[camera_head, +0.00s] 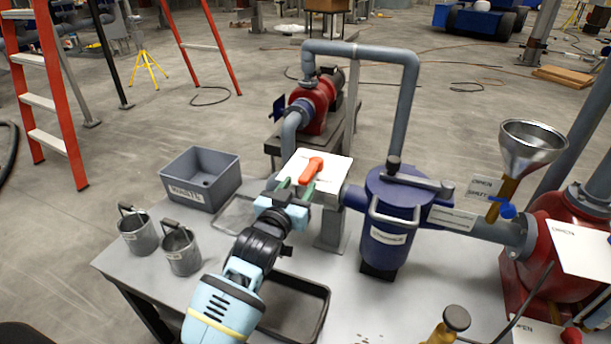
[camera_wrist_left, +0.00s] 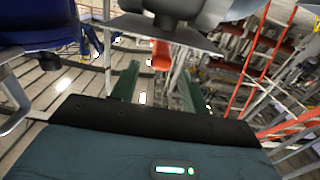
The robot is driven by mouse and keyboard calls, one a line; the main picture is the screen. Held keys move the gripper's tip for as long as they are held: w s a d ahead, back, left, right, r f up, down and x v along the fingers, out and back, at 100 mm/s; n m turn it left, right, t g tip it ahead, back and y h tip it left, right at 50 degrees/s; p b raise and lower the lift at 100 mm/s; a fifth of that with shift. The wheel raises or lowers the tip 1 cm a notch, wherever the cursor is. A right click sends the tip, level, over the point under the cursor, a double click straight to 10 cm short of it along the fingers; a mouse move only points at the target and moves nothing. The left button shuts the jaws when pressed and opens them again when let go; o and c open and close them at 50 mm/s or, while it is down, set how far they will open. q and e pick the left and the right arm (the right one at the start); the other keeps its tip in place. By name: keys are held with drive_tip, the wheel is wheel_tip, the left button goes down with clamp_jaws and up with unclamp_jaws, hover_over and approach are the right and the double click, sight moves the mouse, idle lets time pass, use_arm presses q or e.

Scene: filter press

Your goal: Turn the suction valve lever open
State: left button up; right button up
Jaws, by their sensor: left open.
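The suction valve lever (camera_head: 312,170) is orange-red and lies over a white plate (camera_head: 333,172) on the pipe left of the blue strainer pot. My left gripper (camera_head: 296,188) reaches in from the lower left with its green fingers apart, just short of the lever. In the left wrist view an orange piece, seemingly the lever (camera_wrist_left: 161,55), shows beyond and between the open fingers (camera_wrist_left: 158,88). Nothing is held, and I see no clear contact. My right gripper is not in view.
The blue pot (camera_head: 388,235) stands close right of the plate. Left on the table (camera_head: 130,265) are a grey bin (camera_head: 200,180), two small metal buckets (camera_head: 181,250) and a dark tray (camera_head: 297,310). A grey pipe (camera_head: 405,95) arches behind. A steel funnel (camera_head: 530,150) stands at right.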

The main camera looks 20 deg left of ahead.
sight(302, 181)
use_arm(q)
drive_tip(key=shift+w, duration=2.6)
drive_tip(key=shift+c, duration=0.3)
clamp_jaws()
